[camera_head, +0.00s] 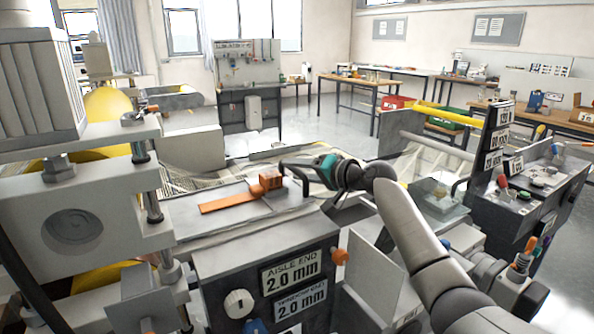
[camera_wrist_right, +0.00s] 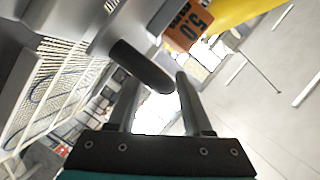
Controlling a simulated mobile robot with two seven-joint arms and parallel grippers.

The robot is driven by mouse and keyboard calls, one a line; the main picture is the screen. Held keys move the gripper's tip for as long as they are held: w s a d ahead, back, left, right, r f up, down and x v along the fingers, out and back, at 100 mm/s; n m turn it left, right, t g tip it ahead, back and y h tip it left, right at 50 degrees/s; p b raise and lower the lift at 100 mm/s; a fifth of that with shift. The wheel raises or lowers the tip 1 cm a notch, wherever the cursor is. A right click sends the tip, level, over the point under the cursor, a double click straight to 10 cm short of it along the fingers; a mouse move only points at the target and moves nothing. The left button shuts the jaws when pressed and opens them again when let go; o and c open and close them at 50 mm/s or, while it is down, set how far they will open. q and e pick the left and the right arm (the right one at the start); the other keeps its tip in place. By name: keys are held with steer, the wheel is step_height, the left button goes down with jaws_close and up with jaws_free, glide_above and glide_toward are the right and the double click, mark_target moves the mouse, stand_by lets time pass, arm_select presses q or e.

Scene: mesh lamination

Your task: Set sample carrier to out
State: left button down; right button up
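My right gripper (camera_head: 290,172) is over the grey machine top, close beside a small orange block (camera_head: 270,178). An orange strip (camera_head: 230,201) lies on the grey surface left of the block. In the right wrist view, the two fingers of my right gripper (camera_wrist_right: 158,88) stand apart. A dark rod-like handle (camera_wrist_right: 138,62) reaches toward the gap between the fingertips; I cannot tell whether it touches them. An orange block marked 5.0 (camera_wrist_right: 186,26) shows beyond it. I cannot tell for certain which part is the sample carrier. My left gripper is not in view.
A dark front panel with knobs and 2.0 mm labels (camera_head: 290,279) stands below the grey top. A grey press-like machine (camera_head: 75,225) rises at the left. A control console (camera_head: 525,190) is at the right. A yellow bar (camera_head: 450,114) crosses behind. Open floor (camera_head: 335,130) lies farther back.

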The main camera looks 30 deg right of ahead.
steer(key=shift+s, duration=0.1)
steer(key=p+v, duration=0.1)
steer(key=v, duration=1.4)
stand_by(0.6)
